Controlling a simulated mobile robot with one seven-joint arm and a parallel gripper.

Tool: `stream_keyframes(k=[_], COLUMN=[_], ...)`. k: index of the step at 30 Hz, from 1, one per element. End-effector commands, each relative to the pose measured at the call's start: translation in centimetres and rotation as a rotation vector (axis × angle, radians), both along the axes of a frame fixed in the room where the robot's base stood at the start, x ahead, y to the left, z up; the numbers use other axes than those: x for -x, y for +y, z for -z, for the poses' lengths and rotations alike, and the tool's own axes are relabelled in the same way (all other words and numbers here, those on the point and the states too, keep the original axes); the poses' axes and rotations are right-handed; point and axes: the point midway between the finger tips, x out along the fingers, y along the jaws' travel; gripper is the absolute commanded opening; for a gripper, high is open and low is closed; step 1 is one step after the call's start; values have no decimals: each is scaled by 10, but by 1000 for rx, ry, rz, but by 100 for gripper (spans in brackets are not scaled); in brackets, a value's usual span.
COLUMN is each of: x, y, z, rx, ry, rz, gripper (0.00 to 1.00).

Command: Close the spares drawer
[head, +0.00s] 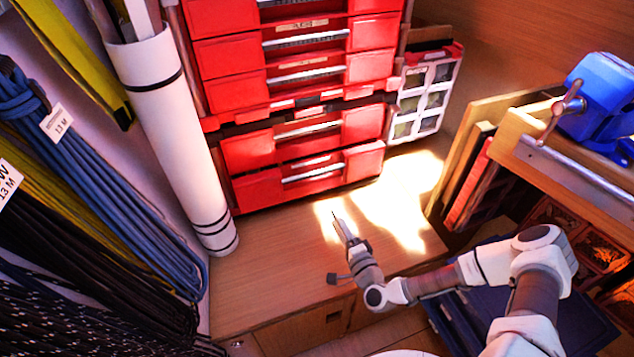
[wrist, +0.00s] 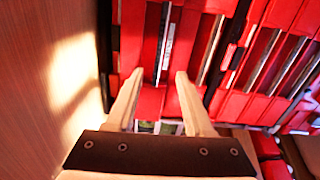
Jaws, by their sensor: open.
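A stack of red drawer units (head: 225,60) stands at the back of the wooden bench in the head view. Its lowest drawer (head: 258,192) has a pale handle bar and seems to stick out a little past the one above. The drawer labels are too small to read, so I cannot tell which is the spares drawer. My gripper (head: 337,218) is above the bench in front of the stack, apart from it. In the wrist view my gripper (wrist: 159,75) has its two fingers spread, with nothing held between them. Red drawer fronts (wrist: 131,35) lie beyond the fingertips, turned sideways.
A white tube (head: 170,120) stands left of the stack. Coiled ropes (head: 110,190) hang at the far left. A case with clear windows (head: 422,95) is right of the stack. A blue vise (head: 600,95) sits on wood at right. The bench top (head: 265,270) ahead is clear.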

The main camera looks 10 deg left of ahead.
Motion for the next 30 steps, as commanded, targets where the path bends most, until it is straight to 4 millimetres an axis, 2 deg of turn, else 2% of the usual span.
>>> stream_keyframes(k=[4,8,24,30], x=[-2,-15,-110,-134], y=[-5,4,68,84], z=[2,2,3,2], rx=[-62,-61,-57,-58], ry=[25,23,21,22], rz=[40,39,38,38], gripper=[52,52,52,52])
